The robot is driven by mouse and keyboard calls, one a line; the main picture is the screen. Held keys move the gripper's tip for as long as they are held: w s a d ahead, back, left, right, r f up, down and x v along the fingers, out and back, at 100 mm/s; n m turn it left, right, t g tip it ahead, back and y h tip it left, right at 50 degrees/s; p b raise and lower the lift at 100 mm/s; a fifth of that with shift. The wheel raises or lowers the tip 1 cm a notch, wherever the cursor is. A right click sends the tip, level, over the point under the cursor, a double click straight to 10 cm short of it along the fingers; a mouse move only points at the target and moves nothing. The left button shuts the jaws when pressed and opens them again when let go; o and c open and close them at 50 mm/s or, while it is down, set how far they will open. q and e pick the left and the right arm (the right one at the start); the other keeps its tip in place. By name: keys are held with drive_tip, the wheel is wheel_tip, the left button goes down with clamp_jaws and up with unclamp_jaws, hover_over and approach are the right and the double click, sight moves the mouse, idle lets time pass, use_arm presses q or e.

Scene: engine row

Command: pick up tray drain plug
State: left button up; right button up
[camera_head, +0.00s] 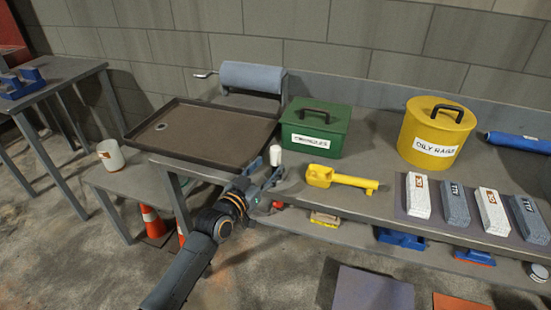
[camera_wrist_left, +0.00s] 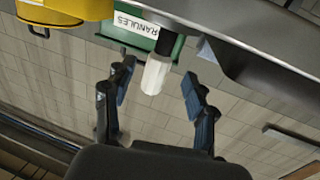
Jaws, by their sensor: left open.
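A small upright white cylinder (camera_head: 275,155), which seems to be the tray drain plug, stands on the bench between the tray and the green box. In the left wrist view the same cylinder (camera_wrist_left: 156,75) shows a white end and a black end. My left gripper (camera_head: 264,173) is open just in front of it. In the left wrist view the cylinder shows between the two spread fingers of my gripper (camera_wrist_left: 159,88), with gaps on both sides. The brown tray (camera_head: 215,135) has a pale round spot near its far left corner. My right gripper does not show.
A green granules box (camera_head: 318,142) stands close to the right of the cylinder. A yellow oily rags can (camera_head: 433,140), a yellow tool (camera_head: 340,180) and several labelled blocks (camera_head: 418,195) lie farther right. A blue roll (camera_head: 251,77) is behind the tray. A white mug (camera_head: 110,155) stands left.

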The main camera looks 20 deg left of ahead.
sight(273, 162)
use_arm(q)
drive_tip(key=x, duration=0.5)
drive_tip(key=shift+s+d+r, duration=0.1)
drive_tip(key=shift+r, duration=0.15)
clamp_jaws()
